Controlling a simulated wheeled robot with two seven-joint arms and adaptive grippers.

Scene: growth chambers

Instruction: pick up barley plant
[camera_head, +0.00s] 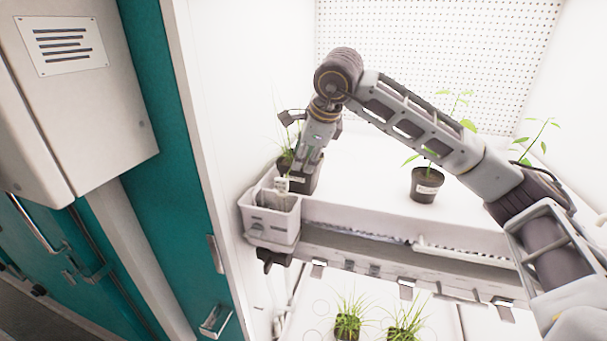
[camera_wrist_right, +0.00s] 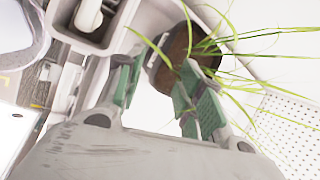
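A grass-leaved plant in a dark pot, taken as the barley plant (camera_head: 302,183), stands at the left end of the upper white shelf. In the head view my right gripper (camera_head: 309,153) points down at it and covers part of it. In the right wrist view my right gripper (camera_wrist_right: 160,88) is open, its green-padded fingers spread. There the plant's brown pot (camera_wrist_right: 178,48) lies just beyond the fingertips, roughly in line with the gap, with long thin leaves spreading right. Whether a finger touches the pot cannot be told. My left gripper is not in view.
A white bin (camera_head: 270,222) hangs at the shelf's front left corner, close to the pot. A broad-leaved plant in a dark pot (camera_head: 426,186) stands farther right on the shelf. Grassy pots (camera_head: 348,328) stand on the lower level. The chamber's side wall is close on the left.

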